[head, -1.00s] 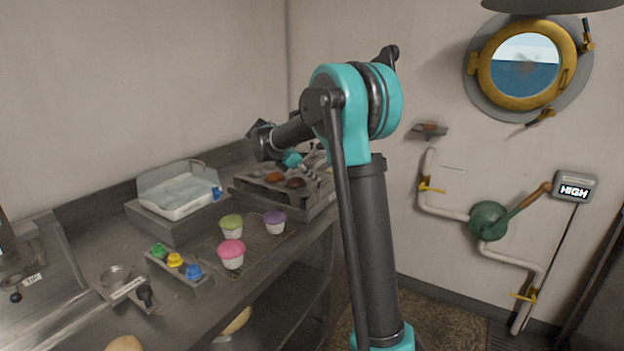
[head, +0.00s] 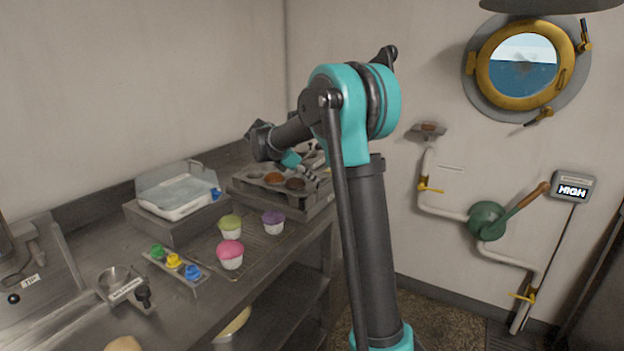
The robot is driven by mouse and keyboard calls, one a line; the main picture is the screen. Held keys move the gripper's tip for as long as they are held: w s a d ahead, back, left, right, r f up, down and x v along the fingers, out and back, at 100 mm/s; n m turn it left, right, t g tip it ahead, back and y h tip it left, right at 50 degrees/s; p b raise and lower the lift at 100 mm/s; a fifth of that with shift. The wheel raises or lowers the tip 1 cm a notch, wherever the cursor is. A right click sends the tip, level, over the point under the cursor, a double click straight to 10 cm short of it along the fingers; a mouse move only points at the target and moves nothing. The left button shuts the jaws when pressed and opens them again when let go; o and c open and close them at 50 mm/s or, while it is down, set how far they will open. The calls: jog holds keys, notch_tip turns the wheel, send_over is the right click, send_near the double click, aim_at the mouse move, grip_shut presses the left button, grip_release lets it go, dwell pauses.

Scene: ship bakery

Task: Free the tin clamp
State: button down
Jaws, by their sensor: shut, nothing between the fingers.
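The muffin tin (head: 247,185) sits on a grey stand on the far part of the steel counter. It holds brown rounds in some of its cups. My gripper (head: 316,174) is shut and empty, low over the right side of the tin. It is small and partly blends with the grey metal around it. I cannot make out the tin clamp apart from the gripper and the tin's fittings, nor whether they touch.
Green, pink (head: 230,256) and purple (head: 273,223) cupcakes stand on a rack in front of the tin. A clear-lidded box (head: 178,194) stands to its left. Colored-capped bottles (head: 174,262) and a metal cup holder (head: 124,289) are nearer. A green valve (head: 487,221) is on the right wall.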

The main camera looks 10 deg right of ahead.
jog(key=shift+s, duration=0.15)
dwell(0.3)
jog(key=shift+s+d, duration=0.2)
jog(key=shift+s, duration=0.45)
jog(key=v, duration=1.2)
jog(key=shift+w, duration=0.1)
jog(key=s+d+f+m+y, duration=0.2)
jog(key=s+f+m+y, duration=0.1)
jog(key=s+f+m, duration=0.4)
jog(key=s+d+f+m+t+y, duration=0.1)
jog(key=s+d+f+m+y, duration=0.1)
jog(key=s+f+m, duration=0.5)
jog(key=s+d+f+m+y, duration=0.3)
jog(key=s+f+m, duration=0.4)
jog(key=s+f, duration=0.7)
jog(key=s, duration=0.4)
jog(key=shift+d+t+y, duration=0.15)
jog(key=shift+t+y, duration=0.15)
